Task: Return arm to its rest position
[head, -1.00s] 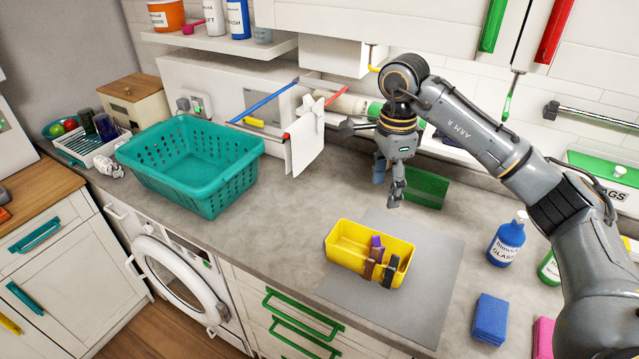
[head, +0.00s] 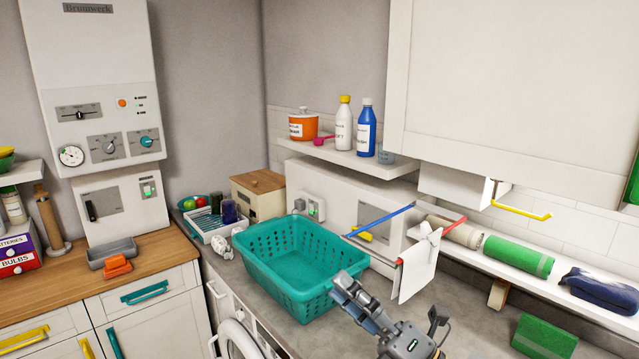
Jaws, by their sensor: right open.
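My right gripper (head: 392,308) shows at the bottom edge, right of centre, in the head view. It is open, its fingers spread apart with nothing between them. It appears in front of the grey counter, close to the lower right corner of the teal basket (head: 290,262); I cannot tell whether they touch. The rest of the right arm is cut off by the frame. My left gripper is not in view.
A white cloth (head: 418,270) hangs from a rail with blue and red arms behind my gripper. A green block (head: 545,336) stands on the counter at right. Rolled towels (head: 518,256) lie on a shelf. A washing machine is below the basket.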

